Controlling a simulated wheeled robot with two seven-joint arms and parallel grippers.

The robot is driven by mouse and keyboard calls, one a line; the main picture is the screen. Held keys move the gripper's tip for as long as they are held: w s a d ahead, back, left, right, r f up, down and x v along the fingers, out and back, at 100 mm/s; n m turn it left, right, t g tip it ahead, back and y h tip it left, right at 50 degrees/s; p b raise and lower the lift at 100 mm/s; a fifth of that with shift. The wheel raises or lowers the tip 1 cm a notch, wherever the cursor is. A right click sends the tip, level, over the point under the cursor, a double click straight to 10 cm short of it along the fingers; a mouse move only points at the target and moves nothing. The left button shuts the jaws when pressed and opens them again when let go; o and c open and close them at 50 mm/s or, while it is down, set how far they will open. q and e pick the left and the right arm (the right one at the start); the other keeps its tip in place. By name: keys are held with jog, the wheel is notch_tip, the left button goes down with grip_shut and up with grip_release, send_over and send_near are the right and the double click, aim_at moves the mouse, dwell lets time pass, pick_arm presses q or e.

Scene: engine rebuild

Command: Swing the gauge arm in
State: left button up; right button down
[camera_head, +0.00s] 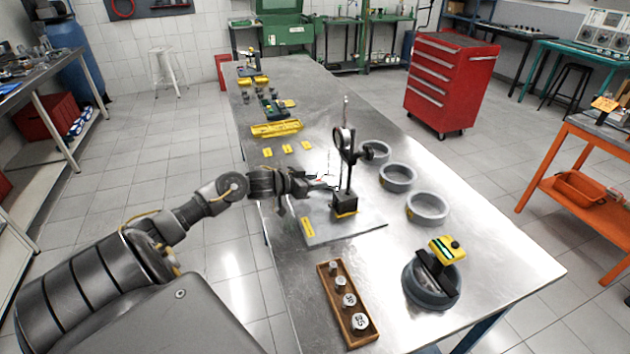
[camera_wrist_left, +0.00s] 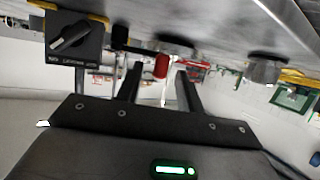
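The black gauge stand stands upright on a grey plate (camera_head: 318,232), with its base (camera_head: 345,205), a tall post (camera_head: 349,178) and a round dial (camera_head: 339,138) near the top. My left gripper (camera_head: 326,184) is just left of the post, above the base. In the left wrist view its two fingers (camera_wrist_left: 160,90) are apart. A red tip (camera_wrist_left: 161,66) on a dark rod shows between and beyond the fingertips; I cannot tell whether they touch it. The base with a rotary switch (camera_wrist_left: 70,38) is at upper left there. My right gripper is not in view.
Several grey rings (camera_head: 397,177) line the table's right side. A dark ring (camera_head: 431,285) with a yellow-and-black device (camera_head: 446,250) is nearer. A wooden tray (camera_head: 335,305) of weight-like cylinders lies at the front. Yellow tags (camera_head: 287,149) lie farther back.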

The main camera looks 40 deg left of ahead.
pick_arm(q)
jog(key=shift+w, duration=0.1)
grip_shut()
dwell(0.4)
